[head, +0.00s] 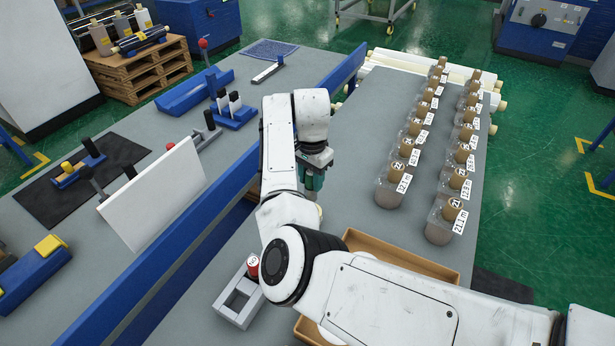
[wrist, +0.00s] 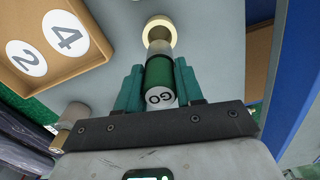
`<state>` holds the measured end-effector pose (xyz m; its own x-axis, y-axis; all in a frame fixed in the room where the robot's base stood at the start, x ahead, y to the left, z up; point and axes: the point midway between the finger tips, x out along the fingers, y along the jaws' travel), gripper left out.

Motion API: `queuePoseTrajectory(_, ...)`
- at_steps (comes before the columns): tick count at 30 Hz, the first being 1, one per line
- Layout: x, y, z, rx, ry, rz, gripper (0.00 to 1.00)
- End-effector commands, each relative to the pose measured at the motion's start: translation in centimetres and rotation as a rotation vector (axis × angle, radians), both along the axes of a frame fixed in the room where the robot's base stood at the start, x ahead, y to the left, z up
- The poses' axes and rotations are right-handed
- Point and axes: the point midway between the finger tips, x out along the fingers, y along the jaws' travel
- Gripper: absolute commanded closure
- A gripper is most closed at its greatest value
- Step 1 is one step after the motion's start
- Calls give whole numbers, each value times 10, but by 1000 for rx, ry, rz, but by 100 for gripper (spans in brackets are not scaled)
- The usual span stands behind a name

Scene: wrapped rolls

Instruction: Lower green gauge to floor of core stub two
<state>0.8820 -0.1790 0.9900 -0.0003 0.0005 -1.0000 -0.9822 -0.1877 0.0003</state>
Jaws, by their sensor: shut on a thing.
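My gripper (wrist: 160,88) has teal fingers and is shut on the green gauge (wrist: 158,72), which has a white end cap marked GO. The gauge's grey plug end points at a cream ring-shaped core stub (wrist: 172,28) and overlaps its opening; I cannot tell how deep it sits. No number shows on this stub.
A cardboard tray (head: 400,257) lies close by, partly under my arm; the wrist view shows its discs marked 4 and 2 (wrist: 45,78). A grey holder (head: 228,308) with a red-topped piece (head: 252,264) stands at the front. Two rows of wrapped rolls (head: 390,192) stand right. A blue rail (head: 225,187) runs left.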

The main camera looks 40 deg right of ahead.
Motion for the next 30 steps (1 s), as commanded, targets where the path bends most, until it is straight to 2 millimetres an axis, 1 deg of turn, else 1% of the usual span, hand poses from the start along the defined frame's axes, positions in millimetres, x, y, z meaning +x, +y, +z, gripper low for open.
queuePoseTrajectory(1, 0, 0, -7, 0, -1, 0, 100)
queuePoseTrajectory(21, 0, 0, -65, 0, 0, 0, 100)
queuePoseTrajectory(25, 0, 0, -74, -1, 0, 0, 100)
queuePoseTrajectory(30, 0, 0, -78, -1, 0, 0, 100)
